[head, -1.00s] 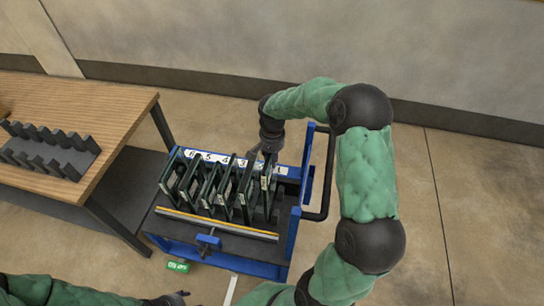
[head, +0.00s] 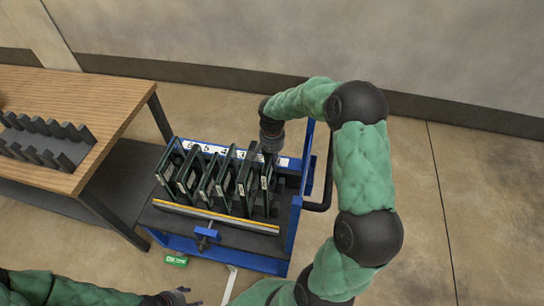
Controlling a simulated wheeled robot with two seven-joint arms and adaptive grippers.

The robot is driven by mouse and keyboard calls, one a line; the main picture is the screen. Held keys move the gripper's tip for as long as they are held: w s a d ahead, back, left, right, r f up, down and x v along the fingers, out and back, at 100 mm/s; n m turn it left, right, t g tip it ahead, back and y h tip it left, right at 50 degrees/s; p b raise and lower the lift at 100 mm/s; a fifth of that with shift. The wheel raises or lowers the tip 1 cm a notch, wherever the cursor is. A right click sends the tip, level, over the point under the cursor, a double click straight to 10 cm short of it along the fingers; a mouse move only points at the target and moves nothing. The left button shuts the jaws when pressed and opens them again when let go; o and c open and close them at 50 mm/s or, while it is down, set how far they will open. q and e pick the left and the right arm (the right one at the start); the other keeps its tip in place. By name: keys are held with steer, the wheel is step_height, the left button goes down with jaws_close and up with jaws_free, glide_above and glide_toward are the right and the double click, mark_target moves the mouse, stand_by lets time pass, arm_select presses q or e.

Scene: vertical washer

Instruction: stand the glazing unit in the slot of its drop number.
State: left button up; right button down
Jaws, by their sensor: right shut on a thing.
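Several glazing units with dark frames stand upright side by side in the slots of a blue trolley (head: 293,225). A white number strip (head: 228,153) runs along the trolley's back, with 6, 5, 4 and 3 partly readable from left to right. My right gripper (head: 270,155) points down at the top of the rightmost glazing unit (head: 266,186) and is shut on it. That unit stands upright among the slots at the right; whether its foot is fully seated is hidden. My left gripper (head: 180,296) is low at the bottom edge, away from the trolley, its fingers too small to judge.
A wooden table (head: 105,90) with a dark slotted rack (head: 55,140) stands at the left. A yellow-edged bar (head: 215,217) with a blue clamp (head: 206,236) crosses the trolley's front. A green tag (head: 176,260) lies on the floor. Floor at right is clear.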

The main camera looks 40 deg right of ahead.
steer(key=shift+w+d+f+b, duration=0.1)
steer(key=shift+f+b, duration=1.8)
steer(key=shift+f, duration=0.9)
steer(key=c, duration=0.9)
jaws_free()
steer(key=shift+f, duration=0.1)
step_height(320, 180, up, 12)
steer(key=shift+f, duration=0.1)
